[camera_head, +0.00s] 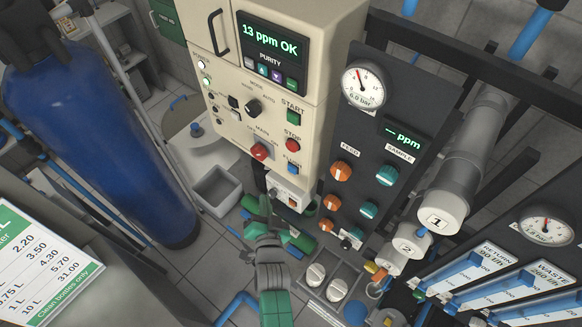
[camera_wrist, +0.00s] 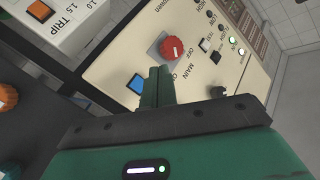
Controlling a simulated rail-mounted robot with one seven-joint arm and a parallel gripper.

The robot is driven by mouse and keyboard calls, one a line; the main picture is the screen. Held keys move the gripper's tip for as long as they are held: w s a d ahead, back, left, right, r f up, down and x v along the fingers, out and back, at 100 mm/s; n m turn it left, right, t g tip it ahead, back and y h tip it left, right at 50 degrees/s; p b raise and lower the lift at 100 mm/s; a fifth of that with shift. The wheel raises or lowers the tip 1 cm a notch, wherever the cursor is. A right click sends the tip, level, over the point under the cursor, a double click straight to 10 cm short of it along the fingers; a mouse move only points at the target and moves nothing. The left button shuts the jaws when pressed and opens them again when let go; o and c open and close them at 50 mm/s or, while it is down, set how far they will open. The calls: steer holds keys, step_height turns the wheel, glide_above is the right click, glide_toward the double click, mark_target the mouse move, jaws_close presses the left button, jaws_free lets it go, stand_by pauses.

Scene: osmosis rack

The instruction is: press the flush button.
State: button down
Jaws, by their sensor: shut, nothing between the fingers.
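The flush button is a small blue square button (camera_head: 293,168) at the lower right of the cream control panel (camera_head: 222,120), below the red stop button (camera_head: 293,145). In the wrist view the blue button (camera_wrist: 137,84) shows just left of my fingertips, and looks unpressed, though its depth is hard to judge. My gripper (camera_head: 265,203) is below the panel in the head view. It is shut and empty, and its two green fingers lie together in the wrist view (camera_wrist: 158,72). The fingertips appear apart from the button; the exact gap cannot be told.
A red main switch (camera_head: 260,151) sits left of the blue button. A green start button (camera_head: 293,115) is above. A small box with an orange switch (camera_head: 292,201) is under the panel. Orange and teal valve knobs (camera_head: 341,172) are on the dark panel to the right.

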mark_target(292, 169)
steer(key=w+d+b, duration=0.6)
steer(key=b, duration=0.6)
steer(key=shift+w, duration=0.3)
steer(key=shift+w+b, duration=0.1)
steer(key=shift+b, duration=0.25)
stand_by(1.3)
steer(key=shift+w+d, duration=0.2)
steer(key=shift+d, duration=0.05)
